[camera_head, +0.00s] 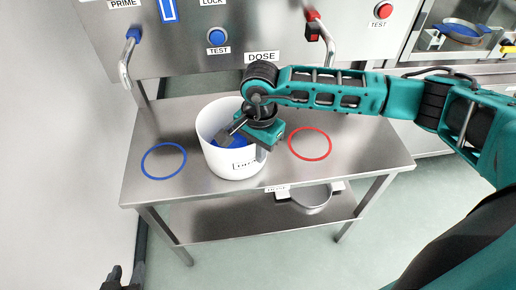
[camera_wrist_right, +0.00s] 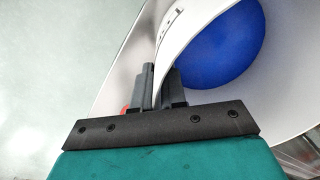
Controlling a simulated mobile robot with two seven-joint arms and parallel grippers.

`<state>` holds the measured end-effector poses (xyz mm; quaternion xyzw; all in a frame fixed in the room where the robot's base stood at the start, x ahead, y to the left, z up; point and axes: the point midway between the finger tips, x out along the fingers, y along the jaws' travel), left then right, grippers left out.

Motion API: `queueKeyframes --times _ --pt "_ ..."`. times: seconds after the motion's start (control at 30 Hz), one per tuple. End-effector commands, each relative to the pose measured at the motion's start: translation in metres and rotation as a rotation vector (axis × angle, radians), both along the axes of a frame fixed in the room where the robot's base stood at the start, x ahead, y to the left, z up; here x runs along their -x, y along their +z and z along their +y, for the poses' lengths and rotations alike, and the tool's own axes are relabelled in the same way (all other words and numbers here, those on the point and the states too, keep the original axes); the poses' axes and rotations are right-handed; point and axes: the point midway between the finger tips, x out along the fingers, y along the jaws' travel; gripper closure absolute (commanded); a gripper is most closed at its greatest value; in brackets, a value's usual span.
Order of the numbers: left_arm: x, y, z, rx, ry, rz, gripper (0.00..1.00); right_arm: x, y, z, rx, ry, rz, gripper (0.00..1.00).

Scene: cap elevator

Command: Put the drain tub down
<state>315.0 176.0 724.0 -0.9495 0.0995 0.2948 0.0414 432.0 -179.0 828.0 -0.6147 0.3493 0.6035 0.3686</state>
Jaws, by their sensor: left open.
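The white drain tub (camera_head: 215,160) is upright, at the middle of the steel table, between a blue ring and a red ring. I cannot tell whether its base touches the table. A blue round surface (camera_wrist_right: 222,45) shows inside it. My right gripper (camera_head: 230,133) reaches over its rim from the right. In the right wrist view the right gripper's fingers (camera_wrist_right: 160,90) stand on both sides of the tub wall (camera_wrist_right: 172,45), shut on it. My left gripper (camera_head: 116,278) is at the bottom left edge, off the table, open and partly cut off.
The blue ring (camera_head: 163,145) is left of the tub and the red ring (camera_head: 325,143) right of it; both are empty. Behind is a steel panel with a blue TEST button (camera_head: 216,37) and levers. A metal bowl (camera_head: 311,198) sits on the lower shelf.

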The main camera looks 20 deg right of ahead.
Motion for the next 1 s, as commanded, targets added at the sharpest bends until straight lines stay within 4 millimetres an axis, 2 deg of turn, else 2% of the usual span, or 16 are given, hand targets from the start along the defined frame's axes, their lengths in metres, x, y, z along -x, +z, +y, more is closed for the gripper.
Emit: queueKeyframes --times 0.03,0.23,0.47,0.6,0.77,1.0 --pt "0.0 0.001 0.0 0.0 0.0 -0.001 0.57 0.0 0.0 0.0 0.0 0.0 0.001 0.84" --pt "-0.001 0.001 0.0 0.0 0.001 -0.001 0.57 0.0 0.0 0.0 0.0 -0.001 0.001 0.65" --pt "-0.001 0.001 0.001 0.0 0.001 -0.001 0.57 0.0 0.0 0.0 0.0 -0.001 0.001 0.64" --pt "-0.001 0.006 0.001 -0.002 0.001 -0.001 0.57 0.0 0.007 0.0 0.001 -0.001 0.0 0.64" --pt "-0.001 0.005 0.001 -0.002 0.001 -0.001 0.57 0.0 0.035 -0.001 0.001 0.001 -0.004 0.64" --pt "-0.001 0.005 0.001 -0.002 0.001 -0.001 0.57 0.001 0.088 -0.002 0.0 0.0 -0.004 0.64"
